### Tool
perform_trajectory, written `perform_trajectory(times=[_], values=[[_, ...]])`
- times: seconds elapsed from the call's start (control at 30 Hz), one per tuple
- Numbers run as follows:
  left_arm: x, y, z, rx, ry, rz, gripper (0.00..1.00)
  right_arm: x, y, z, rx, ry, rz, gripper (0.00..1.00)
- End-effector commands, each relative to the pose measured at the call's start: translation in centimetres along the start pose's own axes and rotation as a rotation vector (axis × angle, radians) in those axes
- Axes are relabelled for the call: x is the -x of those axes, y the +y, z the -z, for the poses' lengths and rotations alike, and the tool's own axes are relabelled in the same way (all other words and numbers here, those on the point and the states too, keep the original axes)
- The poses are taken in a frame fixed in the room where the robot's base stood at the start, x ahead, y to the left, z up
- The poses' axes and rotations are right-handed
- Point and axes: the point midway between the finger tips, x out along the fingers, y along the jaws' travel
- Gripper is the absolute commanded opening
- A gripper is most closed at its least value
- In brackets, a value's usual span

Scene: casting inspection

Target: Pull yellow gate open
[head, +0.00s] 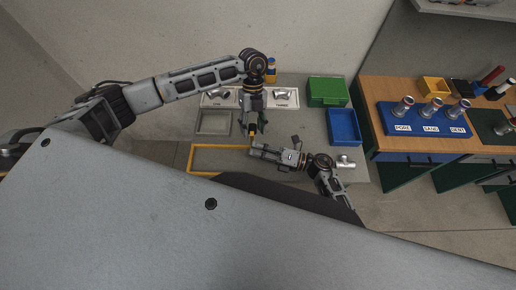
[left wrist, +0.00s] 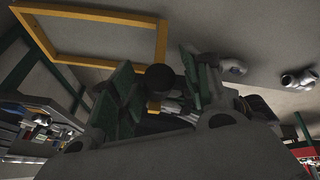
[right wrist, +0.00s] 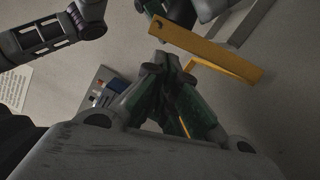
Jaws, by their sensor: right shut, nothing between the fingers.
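The yellow gate (head: 190,160) shows in the head view as a flat rectangular frame at the table's front. The left wrist view shows its frame (left wrist: 95,14) at top left, and the right wrist view shows a yellow bar (right wrist: 208,50). My left gripper (head: 252,132) points down just beyond the gate's right end. In the left wrist view its fingers stand apart around a dark rounded thing (left wrist: 157,78); I cannot tell whether they grip it. My right gripper (head: 253,148) comes in from the right, close below the left one. Its fingers (right wrist: 172,65) are together and empty, near the yellow bar.
A grey tray (head: 200,133) lies behind the gate. White labelled plates with metal castings, a green bin (head: 327,104) and a blue bin (head: 329,127) stand behind and right. A metal casting (head: 346,161) lies near my right arm. A wooden bench (head: 375,92) is farther right.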

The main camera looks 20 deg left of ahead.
Motion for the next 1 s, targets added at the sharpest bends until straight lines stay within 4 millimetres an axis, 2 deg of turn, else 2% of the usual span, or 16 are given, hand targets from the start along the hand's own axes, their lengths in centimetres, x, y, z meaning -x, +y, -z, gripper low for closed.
perform_trajectory(times=[0.17, 0.37, 0.8, 1.0], values=[[0.6, 0.0, -0.1, 0.001, -0.001, 0.000, 0.48, 0.0, 0.0, 0.0, 0.000, 0.001, 0.000, 0.00], [2.3, 0.0, -0.1, 0.001, -0.002, 0.002, 0.48, 0.0, 0.0, 0.1, -0.001, 0.001, 0.000, 0.00], [8.7, 0.0, 0.0, -0.001, -0.002, 0.003, 0.48, 0.0, 0.0, 0.1, -0.001, 0.001, 0.000, 0.00], [10.9, 0.0, 0.0, 0.000, -0.001, 0.003, 0.48, 0.0, 0.0, 0.1, -0.001, 0.001, 0.000, 0.00]])
